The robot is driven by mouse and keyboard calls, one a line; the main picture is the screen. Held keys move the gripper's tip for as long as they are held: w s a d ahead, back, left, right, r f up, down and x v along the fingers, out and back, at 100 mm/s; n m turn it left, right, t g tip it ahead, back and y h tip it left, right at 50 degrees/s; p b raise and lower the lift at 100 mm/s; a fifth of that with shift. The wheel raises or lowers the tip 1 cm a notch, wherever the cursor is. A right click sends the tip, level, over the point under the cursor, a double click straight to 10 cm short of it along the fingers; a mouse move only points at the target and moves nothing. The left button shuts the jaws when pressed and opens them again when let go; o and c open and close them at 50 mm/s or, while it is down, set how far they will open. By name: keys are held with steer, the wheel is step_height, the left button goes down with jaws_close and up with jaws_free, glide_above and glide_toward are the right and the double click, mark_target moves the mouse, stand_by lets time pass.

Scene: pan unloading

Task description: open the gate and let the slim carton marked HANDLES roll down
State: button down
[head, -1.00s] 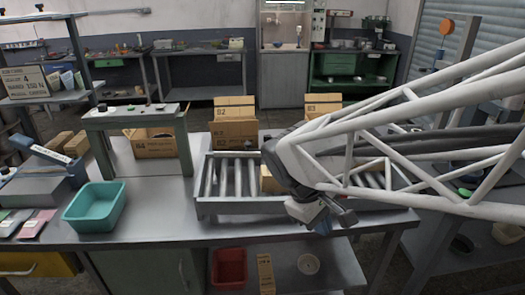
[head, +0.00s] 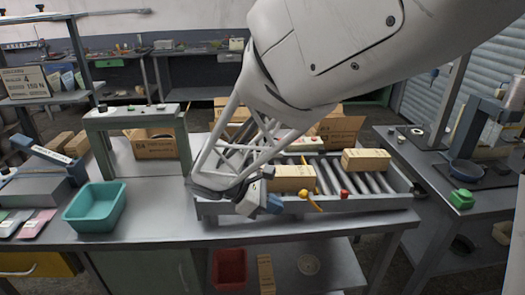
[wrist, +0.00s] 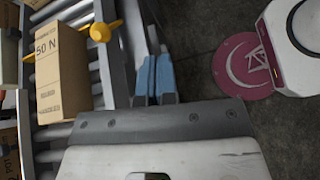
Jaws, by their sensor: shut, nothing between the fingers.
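A roller conveyor (head: 370,204) stands on the bench. One tan carton (head: 292,179) lies on its rollers near the middle, and another tan carton (head: 366,160) lies farther right. A yellow handle (head: 311,200), perhaps the gate's, is at the front rail beside the nearer carton. In the wrist view the yellow handle (wrist: 100,31) is beside a carton reading "50 N" (wrist: 62,75).
A red knob (head: 345,194) stands on the conveyor right of the yellow handle. A teal bin (head: 95,207) and a green frame (head: 135,118) are to the left. Open boxes (head: 340,130) stand behind the conveyor. A side table (head: 440,160) is at right.

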steer(key=w+a+f+n+t+h, duration=0.2)
steer(key=w+a+f+n+h, duration=0.1)
steer(key=a, duration=0.4)
steer(key=shift+w+a+n+t, duration=0.3)
steer(key=shift+w+a+n, duration=0.05)
steer(key=shift+w+n, duration=0.6)
steer(key=shift+d+f, duration=0.15)
steer(key=w+d, duration=0.2)
steer(key=d, duration=1)
steer(key=shift+d+f, duration=0.3)
steer(key=shift+f, duration=0.1)
steer(key=shift+d+r, duration=0.15)
